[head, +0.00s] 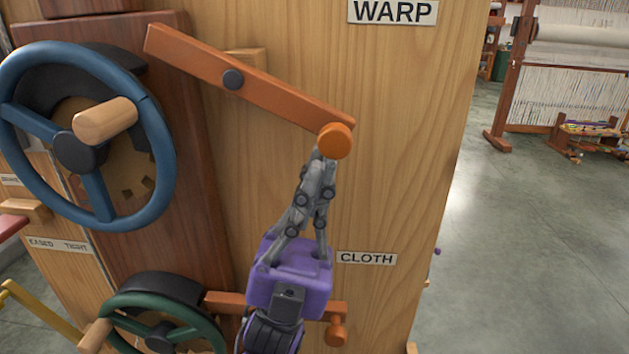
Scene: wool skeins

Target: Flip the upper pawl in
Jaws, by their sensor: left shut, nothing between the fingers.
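The upper pawl (275,98) is an orange bar on a dark pivot, on the wooden panel under the WARP label. It slopes down to the right and ends in a round orange knob (335,141). Its left end lies over the dark red-brown board, right of the blue handwheel (153,125). My left gripper (325,153), purple with grey fingers, comes up from below. Its fingers are shut with nothing between them, and the tips are right at the knob's underside. I cannot tell whether they touch it. My right gripper is not in view.
A lower orange pawl with a knob (336,330) is partly hidden behind my left gripper, near the CLOTH label (366,258). A green handwheel (212,332) with a wooden handle is at bottom left. Open floor (530,240) and a loom (570,60) lie right of the panel.

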